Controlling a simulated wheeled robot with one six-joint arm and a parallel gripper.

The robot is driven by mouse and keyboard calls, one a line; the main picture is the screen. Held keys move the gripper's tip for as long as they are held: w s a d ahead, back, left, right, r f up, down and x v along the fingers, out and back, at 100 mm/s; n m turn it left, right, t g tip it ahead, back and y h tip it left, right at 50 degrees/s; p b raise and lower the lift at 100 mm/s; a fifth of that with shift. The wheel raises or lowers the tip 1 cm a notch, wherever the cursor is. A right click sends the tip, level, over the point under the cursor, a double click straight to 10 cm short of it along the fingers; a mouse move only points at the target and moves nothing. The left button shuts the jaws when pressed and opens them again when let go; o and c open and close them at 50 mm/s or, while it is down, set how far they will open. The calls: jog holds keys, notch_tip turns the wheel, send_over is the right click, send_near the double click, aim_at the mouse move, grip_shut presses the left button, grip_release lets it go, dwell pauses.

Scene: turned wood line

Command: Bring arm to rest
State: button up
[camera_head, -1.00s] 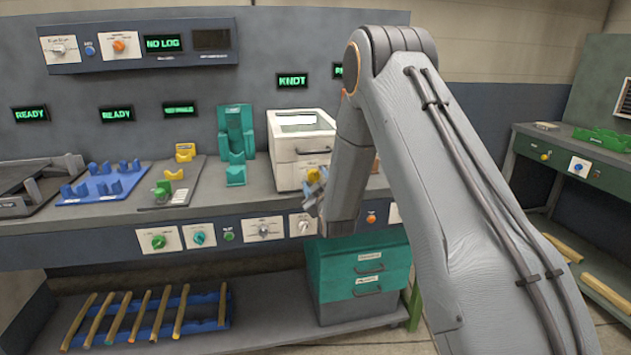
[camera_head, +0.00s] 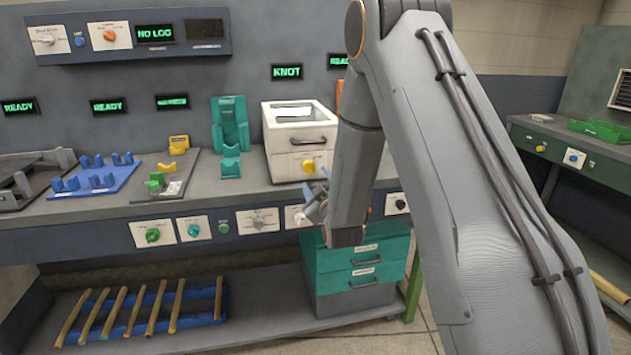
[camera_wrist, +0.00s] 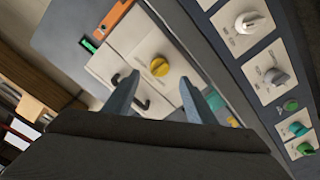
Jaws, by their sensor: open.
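My gripper (camera_head: 314,196) is in front of the bench, before the white box with the yellow knob. My grey arm reaches up, bends at the elbow and hangs down to it. In the wrist view the two blue-grey fingers of my gripper (camera_wrist: 168,98) stand apart with nothing between them. The white box (camera_wrist: 130,55) with its yellow knob shows beyond the fingertips, tilted in that view. My arm hides part of the bench and wall behind it.
The bench carries the white box (camera_head: 283,140), a green stand (camera_head: 230,125), a blue rack (camera_head: 95,180) and control knobs along its front. Below are a green drawer unit (camera_head: 352,262) and a blue rack of wooden rods (camera_head: 190,309). Another green bench (camera_head: 548,150) stands right.

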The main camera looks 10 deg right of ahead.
jog(key=s+f+m+g, duration=0.2)
jog(key=s+g, duration=0.7)
jog(key=s, duration=1.1)
jog(key=s+f+m+g, duration=0.2)
jog(key=s+m+g, duration=0.3)
jog(key=s, duration=1.6)
jog(key=g, duration=0.3)
jog(key=shift+a+f+m+g, duration=0.2)
jog(key=shift+f+m+g, duration=0.05)
jog(key=shift+m+g, duration=0.15)
